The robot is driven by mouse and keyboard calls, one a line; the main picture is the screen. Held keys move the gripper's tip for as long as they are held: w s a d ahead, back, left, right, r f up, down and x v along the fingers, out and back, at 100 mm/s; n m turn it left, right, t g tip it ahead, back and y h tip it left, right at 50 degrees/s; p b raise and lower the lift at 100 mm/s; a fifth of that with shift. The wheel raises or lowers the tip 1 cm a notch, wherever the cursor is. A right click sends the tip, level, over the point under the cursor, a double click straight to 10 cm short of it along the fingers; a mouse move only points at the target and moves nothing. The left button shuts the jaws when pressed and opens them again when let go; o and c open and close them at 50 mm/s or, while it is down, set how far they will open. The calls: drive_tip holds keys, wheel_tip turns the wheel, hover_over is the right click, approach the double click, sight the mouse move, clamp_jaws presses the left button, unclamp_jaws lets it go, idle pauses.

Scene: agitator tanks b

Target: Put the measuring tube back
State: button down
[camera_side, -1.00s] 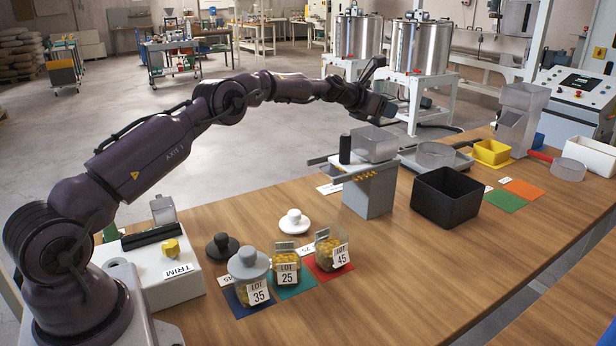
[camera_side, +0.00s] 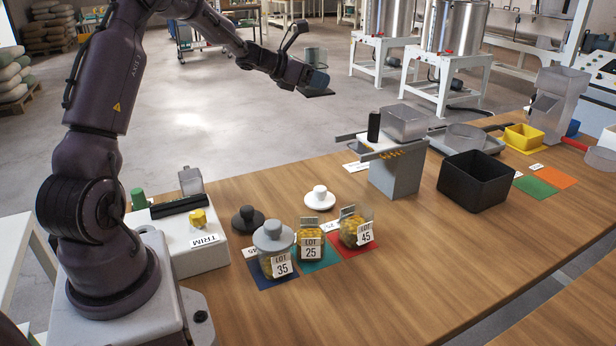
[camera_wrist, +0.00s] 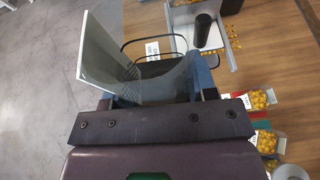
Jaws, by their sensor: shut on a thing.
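My gripper (camera_side: 318,78) is up in the air beyond the table's far edge, left of the grey machine. It is shut on the measuring tube (camera_side: 315,55), a grey see-through cylinder standing about upright with a flat square foot below. The wrist view shows the tube (camera_wrist: 160,84) between the blue fingers of my gripper (camera_wrist: 155,92), with its pale flat plate to the left. The tube touches nothing but my gripper as far as I can see. The fingers hide part of it.
Several lot jars, such as LOT 25 (camera_side: 310,242), stand in front. The white TRIM box (camera_side: 190,243) is near my base.

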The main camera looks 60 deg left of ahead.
drive_tip(key=s, duration=0.9)
hover_over(308, 176)
drive_tip(key=shift+n+y, duration=0.4)
drive_tip(key=f, duration=1.6)
drive_tip(key=s+f, duration=0.1)
drive_tip(key=f, duration=0.7)
drive_tip(key=shift+d+f, duration=0.3)
drive_tip(key=shift+d, duration=0.05)
drive_tip(key=shift+w+a+f, duration=0.25)
drive_tip(key=shift+w+f, duration=0.15)
drive_tip(key=shift+f, duration=1.65)
drive_tip(key=shift+f, duration=0.1)
drive_tip(key=shift+c, duration=2.1)
unclamp_jaws()
